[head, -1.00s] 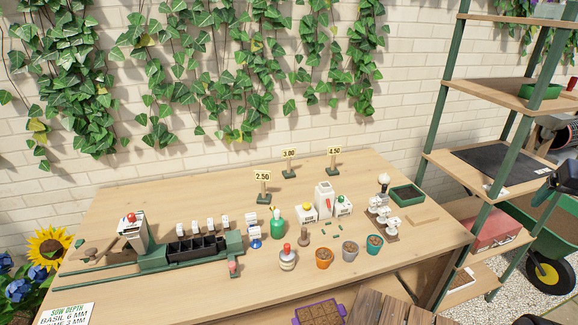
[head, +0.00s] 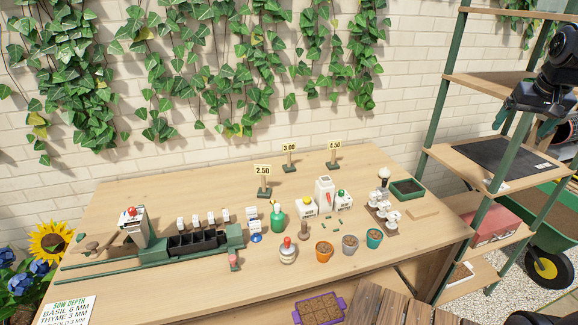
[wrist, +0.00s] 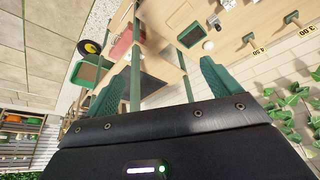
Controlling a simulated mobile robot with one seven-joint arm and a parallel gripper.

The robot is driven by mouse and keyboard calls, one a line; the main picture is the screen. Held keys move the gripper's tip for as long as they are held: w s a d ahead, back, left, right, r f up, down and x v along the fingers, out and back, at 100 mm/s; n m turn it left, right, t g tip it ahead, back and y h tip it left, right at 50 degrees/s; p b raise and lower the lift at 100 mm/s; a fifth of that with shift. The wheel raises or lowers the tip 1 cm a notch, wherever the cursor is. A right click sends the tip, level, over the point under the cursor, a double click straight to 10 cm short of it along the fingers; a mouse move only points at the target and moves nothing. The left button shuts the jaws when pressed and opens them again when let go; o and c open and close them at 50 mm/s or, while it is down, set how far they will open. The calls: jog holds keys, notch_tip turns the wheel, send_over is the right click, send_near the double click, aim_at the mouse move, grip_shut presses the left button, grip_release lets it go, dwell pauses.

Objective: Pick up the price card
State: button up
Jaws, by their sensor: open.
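Three price cards stand upright on small dark bases at the back of the wooden bench: a 2.50 card (head: 263,170), a 3.00 card (head: 289,148) and a 4.50 card (head: 336,145). In the wrist view the 4.50 card (wrist: 259,49) and the 3.00 card (wrist: 306,31) show near the upper right, sideways. My gripper (head: 523,130) is in front of the shelf at the right, high up and well apart from all the cards. Its green fingers (wrist: 160,85) are spread with nothing between them.
The bench (head: 130,205) holds a green rail device with a black tray (head: 195,245), a green bottle (head: 277,218), several small pots and a green tray (head: 407,189). A tall shelf (head: 470,88) stands at the right. Ivy hangs on the brick wall behind.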

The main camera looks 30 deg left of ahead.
jog(key=w+a+f+n+y, duration=0.1)
jog(key=w+a+n, duration=0.2)
jog(key=w+a, duration=1.8)
jog(key=n+g+y, duration=0.1)
jog(key=n+g, duration=0.1)
jog(key=n, duration=0.2)
send_near(289, 146)
jog(key=f, duration=0.1)
jog(key=shift+t+y, duration=0.3)
jog(key=x, duration=0.5)
jog(key=shift+s+d+f, duration=0.15)
jog(key=shift+s+f, duration=0.15)
jog(key=shift+w+x, duration=0.15)
jog(key=shift+x, duration=1.1)
jog(key=shift+w+x, duration=0.15)
jog(key=shift+x, duration=1.1)
jog(key=shift+r, duration=0.1)
jog(key=shift+c, duration=0.2)
